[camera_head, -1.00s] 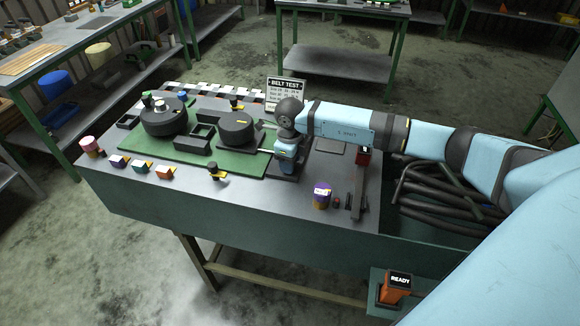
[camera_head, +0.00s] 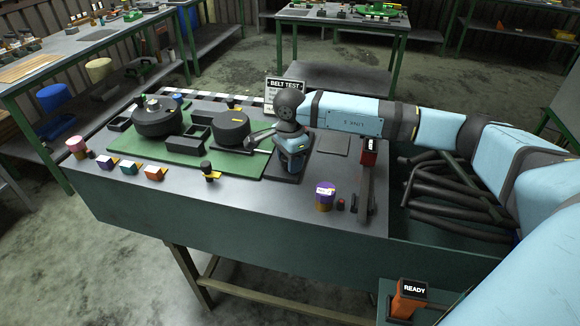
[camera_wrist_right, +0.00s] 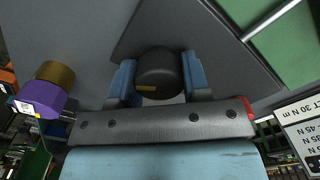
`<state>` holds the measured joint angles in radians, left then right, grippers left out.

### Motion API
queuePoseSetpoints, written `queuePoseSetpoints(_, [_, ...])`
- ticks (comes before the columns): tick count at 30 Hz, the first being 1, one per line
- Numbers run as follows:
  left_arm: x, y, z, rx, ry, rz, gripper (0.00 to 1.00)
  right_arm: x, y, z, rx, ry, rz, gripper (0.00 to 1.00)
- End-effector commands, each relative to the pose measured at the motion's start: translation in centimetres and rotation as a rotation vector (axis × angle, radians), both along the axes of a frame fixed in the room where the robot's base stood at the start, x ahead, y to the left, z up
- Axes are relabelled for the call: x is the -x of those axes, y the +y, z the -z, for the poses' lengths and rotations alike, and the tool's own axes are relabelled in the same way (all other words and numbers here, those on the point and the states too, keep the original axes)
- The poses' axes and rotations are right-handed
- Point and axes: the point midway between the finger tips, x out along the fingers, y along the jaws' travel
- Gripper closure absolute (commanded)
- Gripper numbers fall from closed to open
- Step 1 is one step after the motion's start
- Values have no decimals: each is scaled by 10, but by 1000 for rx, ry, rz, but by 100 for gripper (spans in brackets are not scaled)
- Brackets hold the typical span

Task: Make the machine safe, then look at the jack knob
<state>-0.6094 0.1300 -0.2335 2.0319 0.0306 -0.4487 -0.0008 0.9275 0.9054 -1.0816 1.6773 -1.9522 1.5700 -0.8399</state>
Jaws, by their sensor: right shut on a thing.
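My right gripper (camera_head: 292,158) points down over the dark plate just right of the green mat. In the right wrist view its two blue fingers (camera_wrist_right: 157,72) are closed on the sides of a dark round knob (camera_wrist_right: 158,82) with a yellow mark. In the head view the gripper hides that knob. I cannot tell from any label whether it is the jack knob. A dark drum (camera_head: 231,128) and a larger wheel (camera_head: 158,118) sit on the green mat (camera_head: 236,163). My left gripper is not in view.
A purple and gold cylinder (camera_head: 325,200) and small red button (camera_head: 341,204) stand near the front edge. A post with a red block (camera_head: 370,152) is right of them. Several coloured blocks (camera_head: 154,173) line the left front. An orange box reads READY (camera_head: 409,303).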

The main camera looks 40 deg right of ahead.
Motion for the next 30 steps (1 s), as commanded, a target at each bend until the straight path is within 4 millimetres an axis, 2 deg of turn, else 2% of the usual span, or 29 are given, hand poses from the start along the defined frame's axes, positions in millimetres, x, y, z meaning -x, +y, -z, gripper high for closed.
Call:
queuePoseSetpoints(12, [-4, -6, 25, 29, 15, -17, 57, -2, 0, 2, -1, -3, -394, 80])
queuePoseSetpoints(21, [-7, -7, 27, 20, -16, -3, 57, -2, 1, 1, 0, -3, -650, 80])
queuePoseSetpoints(30, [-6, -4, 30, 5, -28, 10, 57, -3, 1, 0, 0, -3, -817, 80])
